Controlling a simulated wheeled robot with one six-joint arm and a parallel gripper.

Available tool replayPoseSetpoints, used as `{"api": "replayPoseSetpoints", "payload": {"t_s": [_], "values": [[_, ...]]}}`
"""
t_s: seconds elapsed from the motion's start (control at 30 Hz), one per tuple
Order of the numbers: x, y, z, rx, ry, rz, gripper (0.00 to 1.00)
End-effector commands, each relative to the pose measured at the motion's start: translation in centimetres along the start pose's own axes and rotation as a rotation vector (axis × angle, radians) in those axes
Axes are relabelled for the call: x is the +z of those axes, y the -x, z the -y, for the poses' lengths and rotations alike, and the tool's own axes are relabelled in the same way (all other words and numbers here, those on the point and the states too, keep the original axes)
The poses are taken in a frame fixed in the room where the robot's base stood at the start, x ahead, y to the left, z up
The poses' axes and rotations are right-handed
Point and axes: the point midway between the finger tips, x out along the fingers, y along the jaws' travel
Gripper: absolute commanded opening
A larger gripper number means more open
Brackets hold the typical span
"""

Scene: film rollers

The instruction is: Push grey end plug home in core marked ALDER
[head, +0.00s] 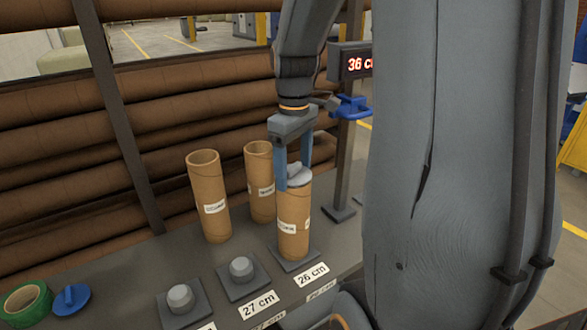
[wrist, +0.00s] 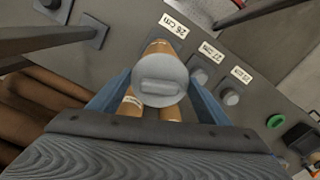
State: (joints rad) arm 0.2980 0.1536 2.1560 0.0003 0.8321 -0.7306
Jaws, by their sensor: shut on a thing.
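My gripper (head: 293,178) has its two blue fingers shut on the grey end plug (head: 297,174), at the top of the front brown core (head: 292,222). In the wrist view the plug (wrist: 160,80) is a round disc with a raised bar, between the fingers. It covers the core's mouth, so how deep it sits is hidden. The front core stands upright on a dark base by the 26 cm label. Two more cores stand behind it, one left (head: 208,200) and one middle (head: 259,180), the left one visibly open. The white core labels are too small to read.
Empty bases with grey knobs stand by the 27 cm label (head: 258,305) and farther left (head: 181,298). Green tape (head: 27,302) and a blue disc (head: 70,299) lie at the far left. A post with a red-lit display (head: 357,64) stands close behind my gripper.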

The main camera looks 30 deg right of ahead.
Motion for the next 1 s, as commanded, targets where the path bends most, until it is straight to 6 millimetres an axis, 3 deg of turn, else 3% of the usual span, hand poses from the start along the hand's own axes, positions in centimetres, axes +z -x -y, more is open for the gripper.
{"api": "replayPoseSetpoints", "payload": {"t_s": [1.0], "values": [[-0.01,-0.77,-0.01,0.0,0.0,0.0,0.49]]}}
